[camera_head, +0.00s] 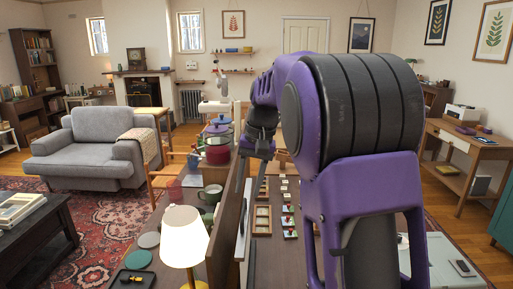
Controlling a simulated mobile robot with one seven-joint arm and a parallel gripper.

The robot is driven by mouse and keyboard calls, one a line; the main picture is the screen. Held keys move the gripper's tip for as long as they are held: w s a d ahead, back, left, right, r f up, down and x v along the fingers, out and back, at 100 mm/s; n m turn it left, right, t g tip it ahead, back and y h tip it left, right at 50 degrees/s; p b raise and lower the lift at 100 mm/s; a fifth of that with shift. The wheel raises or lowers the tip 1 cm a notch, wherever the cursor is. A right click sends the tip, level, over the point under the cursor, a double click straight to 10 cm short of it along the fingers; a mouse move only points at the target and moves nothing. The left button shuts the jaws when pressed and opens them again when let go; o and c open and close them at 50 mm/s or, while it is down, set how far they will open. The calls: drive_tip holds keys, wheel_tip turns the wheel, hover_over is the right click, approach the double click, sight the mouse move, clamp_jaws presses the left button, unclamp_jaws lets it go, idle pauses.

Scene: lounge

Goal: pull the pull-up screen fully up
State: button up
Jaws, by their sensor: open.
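A brown wooden upright panel (226,226) divides the long table lengthwise. A narrow pale strip with a dark bar (243,245) runs along its right side; it may be the pull-up screen, seen nearly edge-on, but I cannot tell for sure. My arm hides much of the table's right side.
A lit lamp (184,240) stands at the front left of the panel. A mug (211,194), a red pot (217,155) and a green plate (138,259) are on the left side. Small framed trays (262,219) lie right of the panel. A grey armchair (88,146) stands farther left.

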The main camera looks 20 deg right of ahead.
wheel_tip(320, 180, up, 13)
drive_tip(key=d, duration=0.2)
drive_tip(key=shift+s+d, duration=0.2)
drive_tip(key=shift+s, duration=0.25)
